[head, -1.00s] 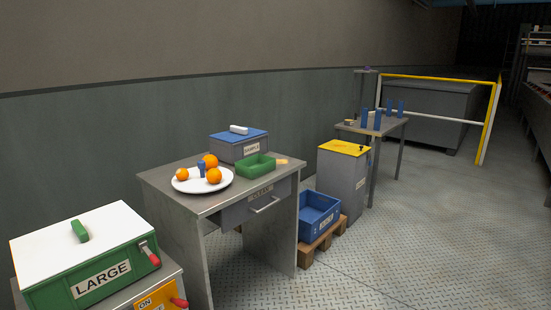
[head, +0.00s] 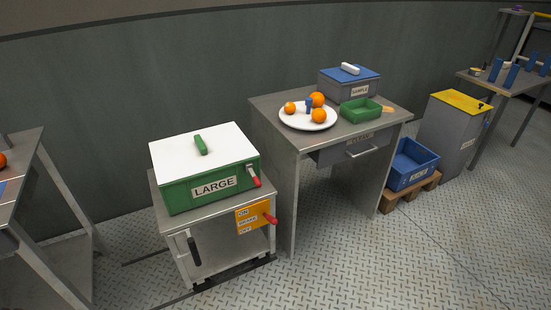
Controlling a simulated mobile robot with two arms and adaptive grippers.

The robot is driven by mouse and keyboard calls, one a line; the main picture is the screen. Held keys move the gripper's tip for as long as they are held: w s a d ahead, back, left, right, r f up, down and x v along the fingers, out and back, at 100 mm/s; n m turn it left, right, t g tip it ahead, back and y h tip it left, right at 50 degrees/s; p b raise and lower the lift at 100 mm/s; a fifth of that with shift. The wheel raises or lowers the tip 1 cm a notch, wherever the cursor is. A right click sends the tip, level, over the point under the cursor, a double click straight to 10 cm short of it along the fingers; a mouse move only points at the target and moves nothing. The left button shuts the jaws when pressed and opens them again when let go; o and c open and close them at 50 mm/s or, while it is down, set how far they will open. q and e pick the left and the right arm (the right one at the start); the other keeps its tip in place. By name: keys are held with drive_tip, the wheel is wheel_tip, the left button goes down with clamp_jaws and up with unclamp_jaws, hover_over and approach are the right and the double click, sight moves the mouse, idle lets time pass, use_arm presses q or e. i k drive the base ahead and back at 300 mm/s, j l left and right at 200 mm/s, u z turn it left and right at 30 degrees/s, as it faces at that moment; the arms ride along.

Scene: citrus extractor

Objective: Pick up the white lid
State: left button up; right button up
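The white lid (head: 222,147) lies flat on top of the green box (head: 177,195) labelled LARGE, left of the middle in the head view. A green handle (head: 201,145) stands on the lid. The box has a red-handled lever (head: 254,178) at its right front and sits on a grey metal cabinet (head: 185,222). Neither of my grippers is in view.
A metal table (head: 265,104) to the right holds a plate (head: 290,118) with oranges, a green tray (head: 361,110) and a blue-lidded box (head: 346,87). Another table (head: 20,165) stands at the left edge. The patterned floor (head: 345,270) in front is clear.

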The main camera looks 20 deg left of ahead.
sight(176, 157)
drive_tip(key=u, duration=1.25)
drive_tip(key=i+l+z, duration=0.65)
drive_tip(key=i, duration=0.2)
